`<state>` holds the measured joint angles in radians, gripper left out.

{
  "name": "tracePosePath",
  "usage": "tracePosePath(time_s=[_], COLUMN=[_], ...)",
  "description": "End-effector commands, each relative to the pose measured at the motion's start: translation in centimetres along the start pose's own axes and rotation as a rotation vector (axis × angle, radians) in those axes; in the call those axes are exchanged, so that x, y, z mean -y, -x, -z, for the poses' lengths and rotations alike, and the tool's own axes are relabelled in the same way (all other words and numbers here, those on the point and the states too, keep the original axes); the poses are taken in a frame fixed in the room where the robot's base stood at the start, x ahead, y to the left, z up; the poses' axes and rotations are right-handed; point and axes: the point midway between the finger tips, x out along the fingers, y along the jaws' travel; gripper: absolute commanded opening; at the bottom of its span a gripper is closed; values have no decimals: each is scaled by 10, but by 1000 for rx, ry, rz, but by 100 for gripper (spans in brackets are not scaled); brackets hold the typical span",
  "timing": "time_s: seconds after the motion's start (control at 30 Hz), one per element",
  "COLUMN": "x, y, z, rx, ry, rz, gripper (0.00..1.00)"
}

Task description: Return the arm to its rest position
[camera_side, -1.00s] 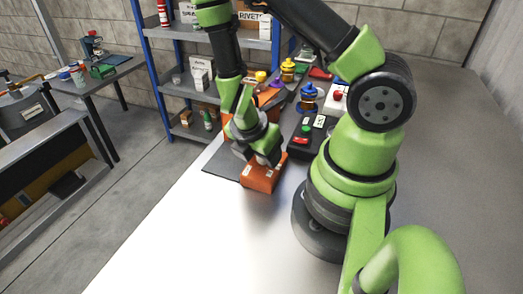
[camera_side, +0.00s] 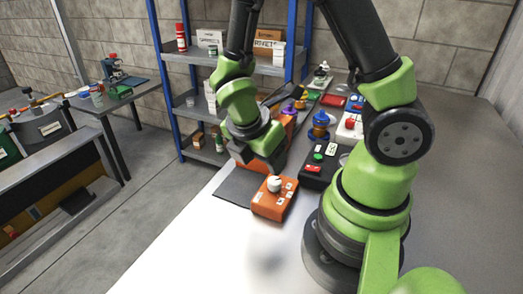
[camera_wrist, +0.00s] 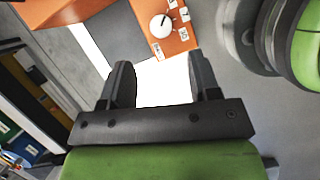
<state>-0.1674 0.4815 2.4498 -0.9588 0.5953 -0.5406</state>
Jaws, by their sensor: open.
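My gripper (camera_wrist: 160,88) is open in the wrist view, its two dark fingers apart with nothing between them. In the side view my gripper (camera_side: 277,165) is above and behind the orange control box (camera_side: 272,207), apart from its white knob as far as I can tell. The orange box with the knob and small white labels also shows in the wrist view (camera_wrist: 178,42), beyond the fingers. My green and black arm is bent above the bench.
A black box with red and green buttons (camera_side: 318,172) stands right of the gripper. A blue fitting (camera_side: 320,127) and a white box with a red button (camera_side: 349,128) stand behind. A grey mat (camera_side: 236,187) lies left. The front bench (camera_side: 215,245) is clear. A blue shelf (camera_side: 183,97) stands behind.

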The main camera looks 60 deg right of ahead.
Motion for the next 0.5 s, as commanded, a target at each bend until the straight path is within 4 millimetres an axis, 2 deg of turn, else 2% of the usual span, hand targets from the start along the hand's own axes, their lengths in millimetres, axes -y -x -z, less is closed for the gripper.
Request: tracePosePath(time_s=[0.2, 0.5], x=[0, 1], y=[15, 16], z=[0, 0], rx=[-3, -3], ry=[1, 2], rz=[1, 4], gripper=[56, 56])
